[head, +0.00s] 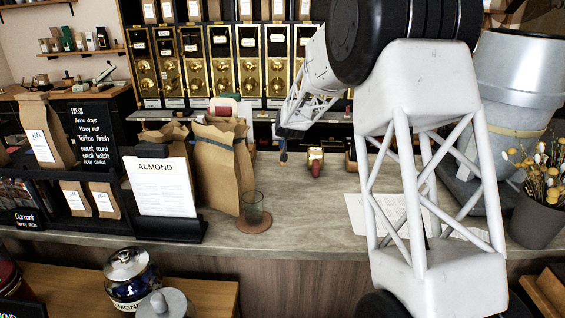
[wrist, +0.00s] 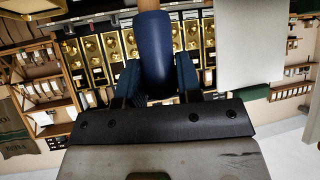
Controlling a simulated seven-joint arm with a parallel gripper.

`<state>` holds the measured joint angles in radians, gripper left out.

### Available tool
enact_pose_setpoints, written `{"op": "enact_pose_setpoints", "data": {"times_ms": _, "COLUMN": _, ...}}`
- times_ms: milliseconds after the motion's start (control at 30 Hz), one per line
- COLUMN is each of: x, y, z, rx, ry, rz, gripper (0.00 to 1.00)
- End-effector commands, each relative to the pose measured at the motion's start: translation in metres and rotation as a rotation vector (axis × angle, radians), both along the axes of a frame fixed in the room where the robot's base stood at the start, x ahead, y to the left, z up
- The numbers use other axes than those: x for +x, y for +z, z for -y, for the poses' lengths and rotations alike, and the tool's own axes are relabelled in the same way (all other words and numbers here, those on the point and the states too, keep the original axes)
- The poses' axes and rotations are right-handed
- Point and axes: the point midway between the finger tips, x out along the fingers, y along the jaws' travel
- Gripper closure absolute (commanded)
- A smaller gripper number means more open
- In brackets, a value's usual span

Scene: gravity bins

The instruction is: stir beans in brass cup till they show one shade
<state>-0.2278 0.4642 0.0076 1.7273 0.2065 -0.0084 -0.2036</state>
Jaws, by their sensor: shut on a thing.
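My gripper (wrist: 158,72) has dark blue fingers on both sides of a thick blue handle (wrist: 153,42) and is shut on it. A brown part continues from the handle at the top edge of the wrist view; its far end is out of frame. In the head view my gripper (head: 283,150) is small, above the back of the counter, and the held thing cannot be made out there. A small brass-coloured object (head: 316,155) with a red part in front stands just right of it; I cannot tell whether it is the brass cup. No beans can be made out.
Brass-fronted bins (head: 250,70) line the back wall. Paper bags (head: 218,165), an almond sign (head: 160,185) and a glass (head: 254,207) on a round coaster stand on the left. White sheets (head: 355,212), a metal hopper (head: 515,75) and a flower pot (head: 537,220) are right. The counter's middle front is clear.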

Motion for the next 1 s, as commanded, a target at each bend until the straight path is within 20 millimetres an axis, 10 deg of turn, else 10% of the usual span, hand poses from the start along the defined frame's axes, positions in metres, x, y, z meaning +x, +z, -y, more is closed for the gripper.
{"op": "enact_pose_setpoints", "data": {"times_ms": 1000, "x": 0.0, "y": 0.016, "z": 0.0, "rx": 0.001, "ry": 0.001, "rz": 0.0, "gripper": 0.98}}
